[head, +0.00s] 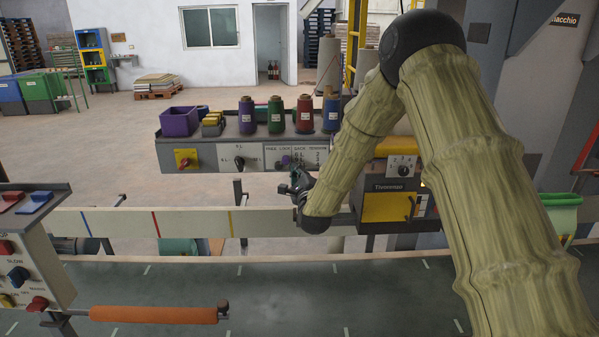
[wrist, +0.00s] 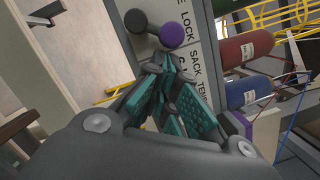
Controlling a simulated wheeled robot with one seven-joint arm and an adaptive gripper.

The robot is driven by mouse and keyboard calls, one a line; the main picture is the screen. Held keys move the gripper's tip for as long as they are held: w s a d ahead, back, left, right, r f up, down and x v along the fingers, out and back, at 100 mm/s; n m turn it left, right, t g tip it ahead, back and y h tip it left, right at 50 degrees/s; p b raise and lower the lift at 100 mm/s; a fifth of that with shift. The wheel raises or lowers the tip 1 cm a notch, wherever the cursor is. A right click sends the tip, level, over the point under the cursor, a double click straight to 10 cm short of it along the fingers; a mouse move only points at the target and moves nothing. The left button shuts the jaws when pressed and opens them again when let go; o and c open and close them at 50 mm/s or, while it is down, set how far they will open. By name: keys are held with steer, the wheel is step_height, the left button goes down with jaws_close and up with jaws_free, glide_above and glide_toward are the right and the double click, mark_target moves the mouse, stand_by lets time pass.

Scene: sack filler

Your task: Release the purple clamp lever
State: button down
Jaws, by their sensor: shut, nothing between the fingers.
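The clamp lever's purple knob (wrist: 175,35) is near the top of the wrist view, beside the word LOCK. A dark bar joins it to a dark round end (wrist: 135,20) at its left. In the head view the small purple knob (head: 286,160) shows on the white panel under the FREE and LOCK labels. My gripper (wrist: 162,66) is shut and empty, its teal-padded fingers close together. Its tips are just below the lever in the wrist view; I cannot tell whether they touch it. In the head view my gripper (head: 298,183) is in front of the panel, just below the knob.
Purple, red and blue thread cones (head: 305,114) and a purple bin (head: 180,121) stand on the shelf above the panel. A yellow-fronted box (head: 388,207) is right of my gripper. A pale rail (head: 190,222) and a dark belt (head: 270,290) run below.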

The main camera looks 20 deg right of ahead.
steer(key=shift+w+a, duration=0.1)
steer(key=shift+r+n+b, duration=0.15)
steer(key=shift+n+b, duration=0.15)
steer(key=shift+n, duration=0.1)
